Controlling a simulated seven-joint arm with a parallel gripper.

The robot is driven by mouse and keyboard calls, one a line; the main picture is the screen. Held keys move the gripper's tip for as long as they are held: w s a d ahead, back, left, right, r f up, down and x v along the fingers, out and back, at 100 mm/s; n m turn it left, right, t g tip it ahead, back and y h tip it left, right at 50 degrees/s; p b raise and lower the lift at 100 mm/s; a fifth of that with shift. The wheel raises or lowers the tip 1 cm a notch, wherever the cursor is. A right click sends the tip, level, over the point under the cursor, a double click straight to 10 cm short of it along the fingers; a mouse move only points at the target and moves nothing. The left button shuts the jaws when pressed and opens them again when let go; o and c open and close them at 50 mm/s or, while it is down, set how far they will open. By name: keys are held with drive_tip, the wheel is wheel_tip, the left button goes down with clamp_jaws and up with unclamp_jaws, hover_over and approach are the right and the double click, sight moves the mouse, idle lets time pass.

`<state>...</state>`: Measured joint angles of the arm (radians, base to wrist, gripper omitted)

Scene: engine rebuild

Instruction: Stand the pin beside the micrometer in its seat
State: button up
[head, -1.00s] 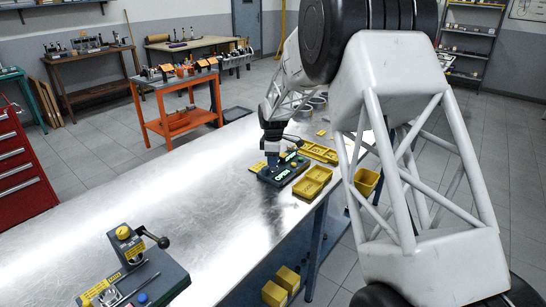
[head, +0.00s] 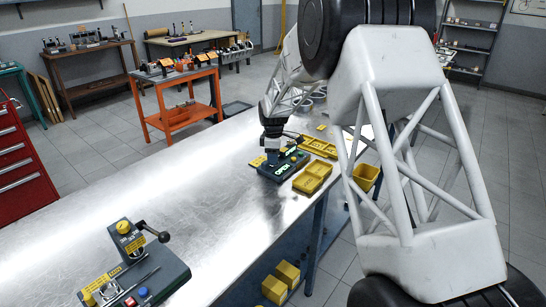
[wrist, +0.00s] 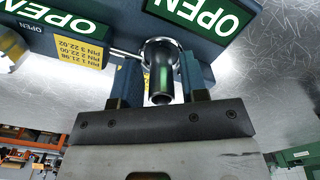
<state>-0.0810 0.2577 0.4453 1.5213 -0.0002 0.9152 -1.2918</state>
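A dark, hollow cylindrical pin (wrist: 161,82) is between the fingers of my gripper (wrist: 164,75) in the wrist view, with its open end toward the camera. A shiny ring shows at its far end. The fingers flank the pin closely, but I cannot tell whether they press on it. A thin silver rod (wrist: 125,53) runs left from the ring; I cannot tell whether it is part of the micrometer. In the head view my gripper (head: 271,153) is down at a dark green fixture (head: 283,166) with lit OPEN signs. The pin cannot be made out there.
A yellow label with pin sizes (wrist: 83,47) is on the fixture. Yellow trays (head: 313,177) lie to its right, near the table edge. A second station (head: 165,268) with a black-knobbed lever stands in the foreground. The metal tabletop (head: 190,185) between is clear.

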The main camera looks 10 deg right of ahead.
drive_tip(key=shift+s, duration=0.1)
drive_tip(key=shift+r, duration=3.9)
drive_tip(key=shift+r, duration=0.1)
drive_tip(key=shift+s+r, duration=0.15)
drive_tip(key=shift+r, duration=0.05)
drive_tip(key=s+d+r+m, duration=0.2)
drive_tip(key=s+r+m, duration=0.15)
drive_tip(key=s, duration=0.65)
drive_tip(key=s+d+r+m+t, duration=0.1)
drive_tip(key=s+r+m, duration=0.1)
drive_tip(key=s+r, duration=0.5)
drive_tip(key=s+d+r+m, duration=0.2)
drive_tip(key=s+r+m, duration=0.1)
drive_tip(key=s, duration=0.9)
drive_tip(key=s+d+f+m, duration=0.1)
drive_tip(key=s+f+m, duration=0.1)
drive_tip(key=s, duration=1.1)
drive_tip(key=s+d+f+m+t, duration=0.1)
drive_tip(key=s+m, duration=0.4)
drive_tip(key=s, duration=0.9)
drive_tip(key=shift+s+d+f+t, duration=0.2)
drive_tip(key=shift+s+f+t, duration=0.1)
drive_tip(key=shift+f, duration=0.15)
